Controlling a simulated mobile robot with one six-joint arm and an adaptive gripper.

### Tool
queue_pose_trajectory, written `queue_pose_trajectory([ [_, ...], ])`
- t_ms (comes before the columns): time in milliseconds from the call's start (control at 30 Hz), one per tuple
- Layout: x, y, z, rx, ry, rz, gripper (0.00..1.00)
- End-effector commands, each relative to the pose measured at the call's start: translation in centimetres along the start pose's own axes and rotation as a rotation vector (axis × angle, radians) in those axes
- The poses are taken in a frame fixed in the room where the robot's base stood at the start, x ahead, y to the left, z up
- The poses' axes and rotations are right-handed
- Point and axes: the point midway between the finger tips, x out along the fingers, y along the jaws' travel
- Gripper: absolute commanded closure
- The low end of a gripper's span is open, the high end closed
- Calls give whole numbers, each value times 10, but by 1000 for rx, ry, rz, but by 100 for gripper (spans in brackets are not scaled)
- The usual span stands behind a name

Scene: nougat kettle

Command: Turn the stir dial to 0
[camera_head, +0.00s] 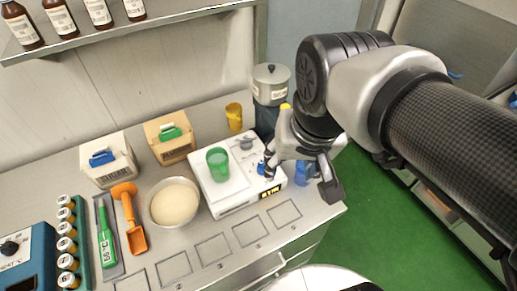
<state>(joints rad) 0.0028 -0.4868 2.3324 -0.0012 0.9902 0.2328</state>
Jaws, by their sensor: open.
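No dial marked stir can be read in this view. A blue device (38,262) at the lower left edge carries a black dial (10,248) with the label HEAT °C; the rest of it is cut off by the frame. A white device (238,205) on the bench has a small lit display and a small blue part (261,168) near its right side; I cannot tell whether that part is a dial. My gripper (301,176) is open over the right end of the white device, fingers apart. One finger is close to the blue part; contact cannot be told.
A green cup (217,164) stands on the white device. A bowl (174,202), an orange scoop (130,218), two boxes (108,160) (169,138), a yellow cup (234,116) and a grey canister (271,84) surround it. Bottles stand on a shelf (150,24) above.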

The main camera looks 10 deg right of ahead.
Motion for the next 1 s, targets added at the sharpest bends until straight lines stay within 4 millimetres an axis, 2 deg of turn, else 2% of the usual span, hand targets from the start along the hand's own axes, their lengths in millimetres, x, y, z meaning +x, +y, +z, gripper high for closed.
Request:
queue_pose_trajectory([
  [33,6,-5,-20,63,-36,10,49],
  [100,14,-10,-43,157,-74,24,49],
  [167,24,-15,-63,237,-105,38,49],
  [300,55,-25,-105,418,-175,82,49],
  [400,80,-30,-129,529,-213,115,49],
  [500,101,-34,-144,615,-240,143,49],
  [700,123,-36,-156,693,-262,171,49],
  [867,138,-35,-151,698,-264,173,49],
  [1000,165,-33,-143,696,-265,174,49],
])
